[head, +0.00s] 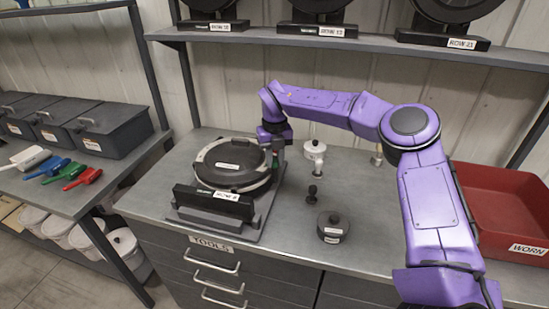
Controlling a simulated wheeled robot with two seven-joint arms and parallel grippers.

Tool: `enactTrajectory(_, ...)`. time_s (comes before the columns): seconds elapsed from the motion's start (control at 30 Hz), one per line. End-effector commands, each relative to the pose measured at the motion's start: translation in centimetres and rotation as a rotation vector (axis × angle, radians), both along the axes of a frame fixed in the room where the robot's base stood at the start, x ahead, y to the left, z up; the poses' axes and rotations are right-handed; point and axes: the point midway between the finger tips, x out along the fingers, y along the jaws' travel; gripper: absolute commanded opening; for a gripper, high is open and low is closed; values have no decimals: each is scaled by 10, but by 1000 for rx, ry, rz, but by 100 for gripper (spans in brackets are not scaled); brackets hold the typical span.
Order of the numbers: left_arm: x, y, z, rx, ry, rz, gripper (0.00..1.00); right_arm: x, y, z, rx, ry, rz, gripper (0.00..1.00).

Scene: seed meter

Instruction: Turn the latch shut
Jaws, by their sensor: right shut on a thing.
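The seed meter (228,168) sits on the bench, a round black disc housing with a pale ring around it, on a grey base with a labelled black block (213,203) at its front. My purple right arm reaches over from the right. My right gripper (275,142) points down at the meter's right rear edge and is shut on a small part there, which appears to be the latch. The fingers and wrist hide most of that part, so its angle cannot be told. My left gripper is not in view.
A white-topped part (314,150), a small dark knob (312,195) and a round dark lidded piece (333,226) stand right of the meter. A red bin (503,205) labelled WORN is at the right. A shelf (360,45) crosses above the bench.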

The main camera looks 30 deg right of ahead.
Motion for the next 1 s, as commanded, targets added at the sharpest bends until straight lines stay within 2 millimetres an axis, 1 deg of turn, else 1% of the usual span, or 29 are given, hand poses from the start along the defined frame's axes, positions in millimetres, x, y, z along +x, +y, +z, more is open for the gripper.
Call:
enactTrajectory(0.4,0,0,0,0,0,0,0,1,1,0,0,-2,8,0)
enactTrajectory(0.43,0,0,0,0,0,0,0,1,1,0,0,-2,8,27)
enactTrajectory(0.47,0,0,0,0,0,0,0,0,1,0,0,-2,8,37)
enactTrajectory(0.5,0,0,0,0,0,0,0,0,1,0,1,-1,7,50)
enactTrajectory(0.77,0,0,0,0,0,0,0,-1,-1,0,1,0,5,50)
enactTrajectory(0.83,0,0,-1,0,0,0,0,0,-1,3,1,-1,4,50)
enactTrajectory(0.93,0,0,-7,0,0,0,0,0,-1,16,0,-4,4,50)
enactTrajectory(1.0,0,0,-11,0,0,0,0,0,0,32,0,-4,3,50)
